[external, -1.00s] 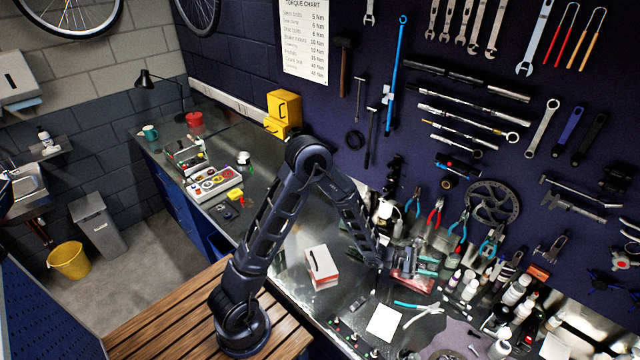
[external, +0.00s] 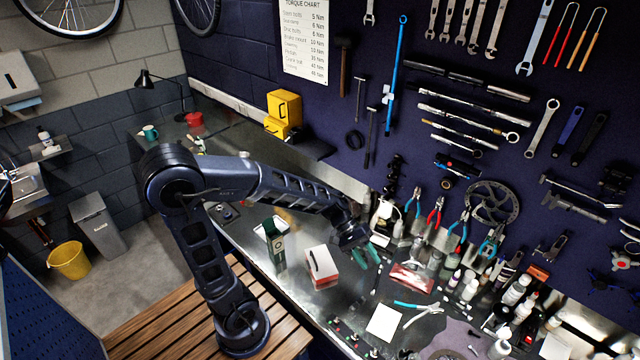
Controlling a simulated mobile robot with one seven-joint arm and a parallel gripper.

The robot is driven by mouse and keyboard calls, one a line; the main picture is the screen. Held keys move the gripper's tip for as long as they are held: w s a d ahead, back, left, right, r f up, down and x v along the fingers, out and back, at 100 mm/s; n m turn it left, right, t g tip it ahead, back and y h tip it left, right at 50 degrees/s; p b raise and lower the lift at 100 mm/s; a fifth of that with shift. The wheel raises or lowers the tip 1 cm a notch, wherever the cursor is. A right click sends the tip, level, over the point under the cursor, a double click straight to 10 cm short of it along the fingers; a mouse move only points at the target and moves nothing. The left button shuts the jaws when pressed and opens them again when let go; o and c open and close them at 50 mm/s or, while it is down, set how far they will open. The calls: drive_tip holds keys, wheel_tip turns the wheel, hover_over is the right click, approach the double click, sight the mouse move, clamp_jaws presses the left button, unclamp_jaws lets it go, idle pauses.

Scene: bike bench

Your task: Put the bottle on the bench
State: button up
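My gripper (external: 352,238) hangs low over the bench (external: 300,310), near the back wall and to the right of a red and white box. Its fingers are small and dark, and I cannot tell whether they are apart or hold anything. A dark green piece (external: 368,252) shows right beside the fingertips; whether they touch it is unclear. Several bottles stand on the bench at the right, among them a white bottle (external: 470,289) and a larger pale bottle (external: 515,291). Another bottle (external: 45,137) stands on the shelf by the sink. Which bottle is meant is not clear.
The red and white box (external: 320,266) and a green and white container (external: 272,240) stand near the front edge. Tools hang on the wall behind. A yellow case (external: 284,112) is farther back.

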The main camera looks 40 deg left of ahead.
drive_tip(key=s+a+r+m+t+y, duration=0.2)
drive_tip(key=s+a+y, duration=0.3)
drive_tip(key=a, duration=0.7)
drive_tip(key=s+a+r+m+t+y, duration=0.2)
drive_tip(key=s+a+y, duration=0.3)
drive_tip(key=a, duration=0.8)
drive_tip(key=s+m+t, duration=0.1)
drive_tip(key=s, duration=0.2)
drive_tip(key=shift+r, duration=0.3)
drive_tip(key=shift+s, duration=0.1)
